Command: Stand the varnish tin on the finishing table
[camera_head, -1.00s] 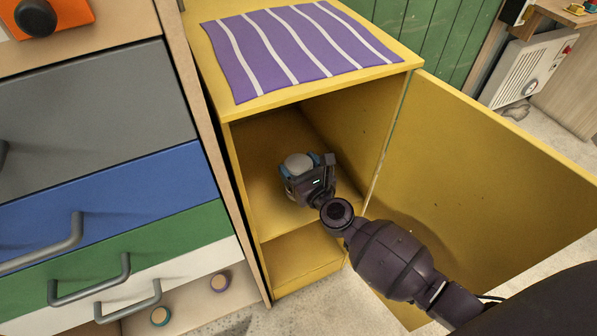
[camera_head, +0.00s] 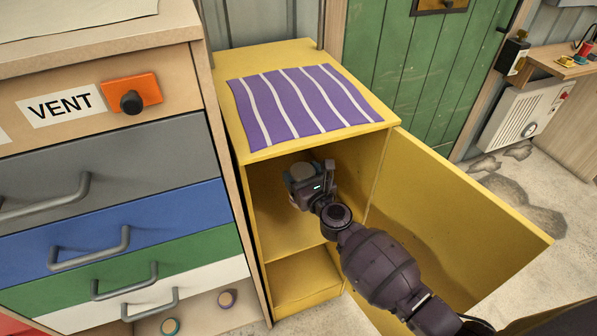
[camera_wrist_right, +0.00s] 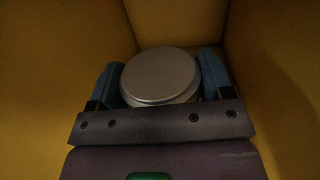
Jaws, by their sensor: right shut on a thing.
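The varnish tin (camera_wrist_right: 160,74) shows in the right wrist view as a round metal lid between two blue finger pads. The tin looks upright. Its lower part is hidden by the gripper, and I cannot tell whether it touches the shelf. I cannot identify the finishing table for certain. My left gripper is out of view.
The yellow cabinet (camera_head: 238,150) has a purple striped cloth (camera_head: 300,102) on top. Its open door (camera_head: 455,220) stands to the right of my arm. A drawer unit (camera_head: 110,170) with grey handles stands at left. A wooden bench (camera_head: 560,65) is at far right.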

